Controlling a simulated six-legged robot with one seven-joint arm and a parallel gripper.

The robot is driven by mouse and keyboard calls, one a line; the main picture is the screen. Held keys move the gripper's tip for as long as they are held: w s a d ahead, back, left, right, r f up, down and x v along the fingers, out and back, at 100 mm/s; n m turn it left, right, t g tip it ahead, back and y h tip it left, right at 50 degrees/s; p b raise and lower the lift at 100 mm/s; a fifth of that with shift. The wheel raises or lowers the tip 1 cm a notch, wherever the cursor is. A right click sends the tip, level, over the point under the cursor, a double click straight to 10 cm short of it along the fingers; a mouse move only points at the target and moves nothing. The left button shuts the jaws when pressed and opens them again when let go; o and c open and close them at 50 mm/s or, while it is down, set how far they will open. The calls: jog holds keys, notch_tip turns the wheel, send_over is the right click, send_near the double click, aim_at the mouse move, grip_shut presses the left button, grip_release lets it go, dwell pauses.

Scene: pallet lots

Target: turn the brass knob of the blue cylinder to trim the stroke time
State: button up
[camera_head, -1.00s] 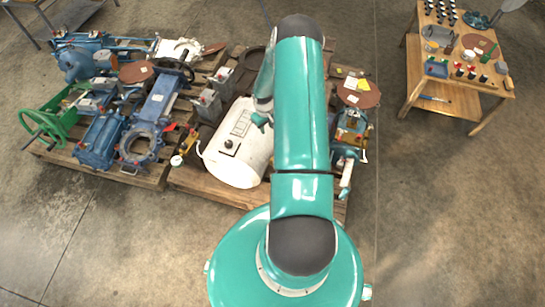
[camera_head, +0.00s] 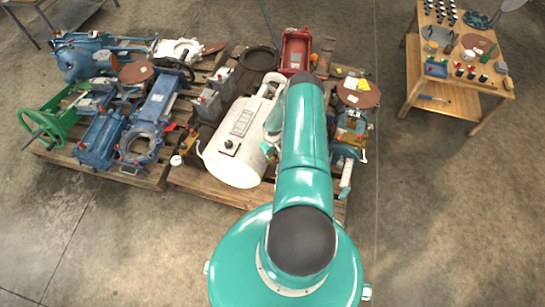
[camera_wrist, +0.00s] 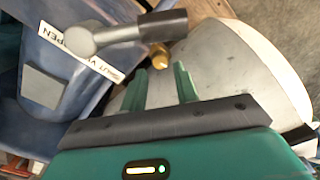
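In the wrist view, a small brass knob (camera_wrist: 159,56) shows just beyond my fingertips, in line with the gap between them. My gripper (camera_wrist: 159,73) has its two green fingers apart, with nothing between them. A blue body (camera_wrist: 45,75) fills the left side, carrying a white label strip with OPEN and SHUT lettering. A grey lever with a round hub (camera_wrist: 115,36) crosses above the knob. A pale rounded metal surface (camera_wrist: 235,65) lies behind and right of the fingers. I cannot tell which blue unit in the head view bears this knob.
In the head view, a white tank (camera_head: 235,155) stands left of my arm. Blue valves and actuators (camera_head: 103,135) crowd the left pallet. A red part (camera_head: 296,48) stands behind my arm. A wooden table (camera_head: 455,95) with small items is at upper right. The front floor is clear.

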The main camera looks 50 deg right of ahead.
aim_at(273, 158)
jog(key=shift+f, duration=1.85)
grip_shut()
jog(key=n, duration=0.4)
grip_release()
